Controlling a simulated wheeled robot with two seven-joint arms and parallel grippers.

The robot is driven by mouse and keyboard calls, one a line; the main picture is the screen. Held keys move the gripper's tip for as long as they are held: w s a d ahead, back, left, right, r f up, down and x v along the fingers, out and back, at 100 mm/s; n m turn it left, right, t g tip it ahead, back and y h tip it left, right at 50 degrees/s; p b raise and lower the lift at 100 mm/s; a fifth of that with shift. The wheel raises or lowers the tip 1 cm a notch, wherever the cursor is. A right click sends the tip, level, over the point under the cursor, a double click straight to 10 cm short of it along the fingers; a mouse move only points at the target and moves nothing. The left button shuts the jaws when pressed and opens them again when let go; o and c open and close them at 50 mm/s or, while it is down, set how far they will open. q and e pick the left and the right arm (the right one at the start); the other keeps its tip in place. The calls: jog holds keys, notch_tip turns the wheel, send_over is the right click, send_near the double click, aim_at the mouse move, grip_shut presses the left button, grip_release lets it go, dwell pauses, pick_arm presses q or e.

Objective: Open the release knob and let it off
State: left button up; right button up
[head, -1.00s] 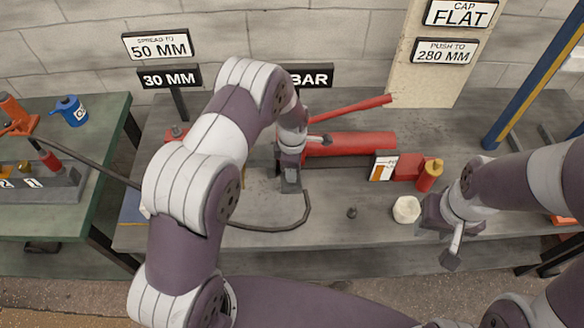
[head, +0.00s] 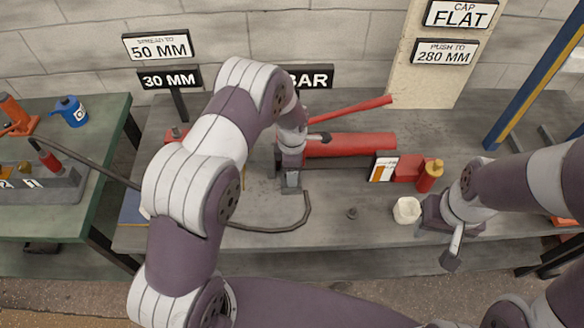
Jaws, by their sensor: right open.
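A red hand pump (head: 350,146) with a long raised red handle (head: 350,106) lies on the grey bench. I cannot make out its release knob; my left gripper (head: 291,181) hides the pump's left end. That gripper points down at this end, and whether its jaws are open or shut is unclear. My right gripper (head: 426,215) is open, low over the bench's front right, just right of a small off-white round piece (head: 406,210). It appears empty.
A black hose (head: 270,229) curves over the bench front. A small dark piece (head: 352,213) lies mid-bench. A green table (head: 100,180) is at left.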

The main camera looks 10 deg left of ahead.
pick_arm(q)
notch_tip(320, 180, up, 13)
jog(key=b, duration=0.1)
jog(key=shift+f, duration=0.15)
dwell(0.5)
jog(key=s+a+r+m, duration=0.2)
jog(key=s+m, duration=0.7)
jog(key=m, duration=0.1)
jog(key=s+a+r+m+t, duration=0.1)
jog(key=s+a+r+m, duration=0.1)
jog(key=s+m, duration=0.8)
jog(key=shift+s+a+r+m, duration=0.2)
jog(key=shift+s+r+m, duration=0.05)
jog(key=shift+r+m, duration=0.5)
